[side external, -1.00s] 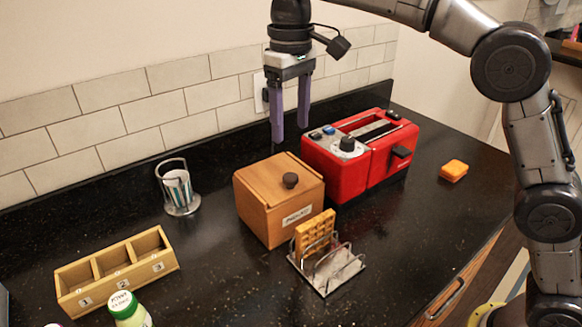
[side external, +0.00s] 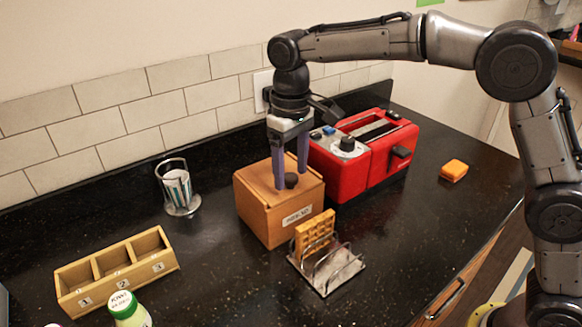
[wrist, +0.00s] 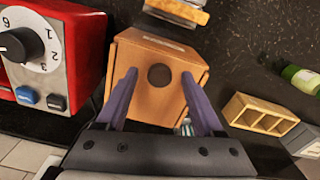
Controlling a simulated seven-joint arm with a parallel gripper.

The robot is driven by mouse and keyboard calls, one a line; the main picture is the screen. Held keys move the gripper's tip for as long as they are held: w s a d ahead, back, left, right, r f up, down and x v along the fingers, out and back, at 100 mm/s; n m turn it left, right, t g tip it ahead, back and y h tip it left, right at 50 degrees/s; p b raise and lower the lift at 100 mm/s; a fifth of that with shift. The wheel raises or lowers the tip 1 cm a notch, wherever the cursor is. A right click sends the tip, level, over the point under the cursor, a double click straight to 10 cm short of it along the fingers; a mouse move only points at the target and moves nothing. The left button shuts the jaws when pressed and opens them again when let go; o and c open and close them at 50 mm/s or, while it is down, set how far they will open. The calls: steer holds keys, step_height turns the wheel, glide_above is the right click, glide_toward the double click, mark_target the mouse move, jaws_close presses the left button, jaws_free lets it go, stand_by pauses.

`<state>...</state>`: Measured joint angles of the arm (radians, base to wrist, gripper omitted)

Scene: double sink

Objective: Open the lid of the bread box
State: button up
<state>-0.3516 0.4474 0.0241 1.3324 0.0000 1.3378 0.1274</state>
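The wooden bread box (side external: 266,219) stands on the dark counter with its label facing front. Its lid (side external: 262,180) is closed, with a round dark knob (side external: 291,181) on top. My gripper (side external: 291,180) points down over the lid, its purple fingers on either side of the knob. In the wrist view the knob (wrist: 160,75) lies between the spread fingertips of my gripper (wrist: 160,75), with clear gaps on both sides. I cannot tell how far the fingertips are above the lid.
A red toaster (side external: 350,183) stands close to the right of the box. A wire rack (side external: 328,272) holding a waffle (side external: 314,234) is in front. A glass holder (side external: 178,190) and a three-compartment wooden tray (side external: 150,263) stand left. An orange block (side external: 454,170) lies right.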

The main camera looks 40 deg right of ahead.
jaws_close()
stand_by(1.3)
